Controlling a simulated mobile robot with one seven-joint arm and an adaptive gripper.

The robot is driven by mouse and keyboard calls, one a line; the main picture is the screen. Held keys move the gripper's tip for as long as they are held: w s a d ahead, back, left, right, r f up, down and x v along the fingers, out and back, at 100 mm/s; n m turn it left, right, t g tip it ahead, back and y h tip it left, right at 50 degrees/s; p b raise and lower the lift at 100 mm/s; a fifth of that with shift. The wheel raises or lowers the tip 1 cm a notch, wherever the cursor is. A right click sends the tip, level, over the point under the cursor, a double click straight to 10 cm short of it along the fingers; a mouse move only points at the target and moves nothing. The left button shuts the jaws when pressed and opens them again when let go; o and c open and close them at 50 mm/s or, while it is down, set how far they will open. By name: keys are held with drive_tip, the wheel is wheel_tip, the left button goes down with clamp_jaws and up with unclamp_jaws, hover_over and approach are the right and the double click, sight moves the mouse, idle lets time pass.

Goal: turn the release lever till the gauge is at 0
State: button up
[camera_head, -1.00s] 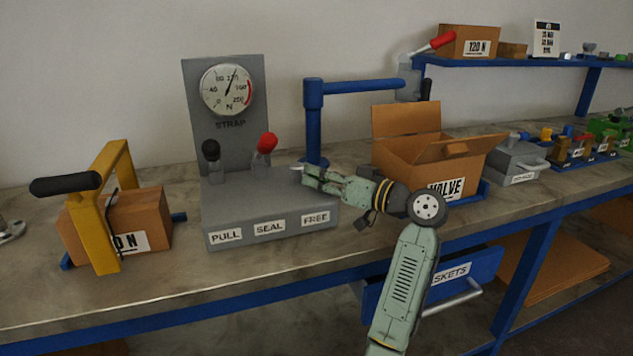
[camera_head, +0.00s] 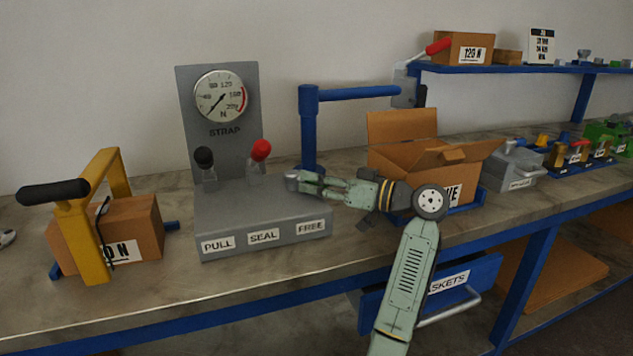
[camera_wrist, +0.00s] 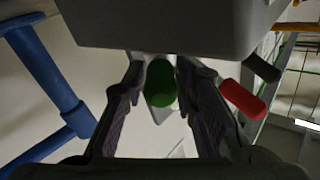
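The grey strap machine (camera_head: 262,215) has labels PULL, SEAL and FREE. Its round gauge (camera_head: 220,95) has the needle pointing to the lower left, at or very near 0. A black-knobbed lever (camera_head: 204,157) and a red-knobbed lever (camera_head: 261,151) stand upright on it. My gripper (camera_head: 300,182) is at the machine's right end, above the FREE label, and covers most of the lever there. In the wrist view, the release lever's green knob (camera_wrist: 161,84) sits between my two fingers, which look closed on it from both sides. The red knob also shows right of the fingers (camera_wrist: 242,99).
A blue post with a side arm (camera_head: 309,130) stands just behind my gripper. An open cardboard box (camera_head: 405,155) is to the right. A yellow-framed tool (camera_head: 90,230) and a boxed part stand left. An open blue drawer (camera_head: 480,280) hangs below the bench edge.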

drive_tip(key=shift+o, duration=1.3)
drive_tip(key=shift+d, duration=0.1)
drive_tip(key=v, duration=1.2)
drive_tip(key=shift+s, duration=0.1)
drive_tip(key=shift+c, duration=0.3)
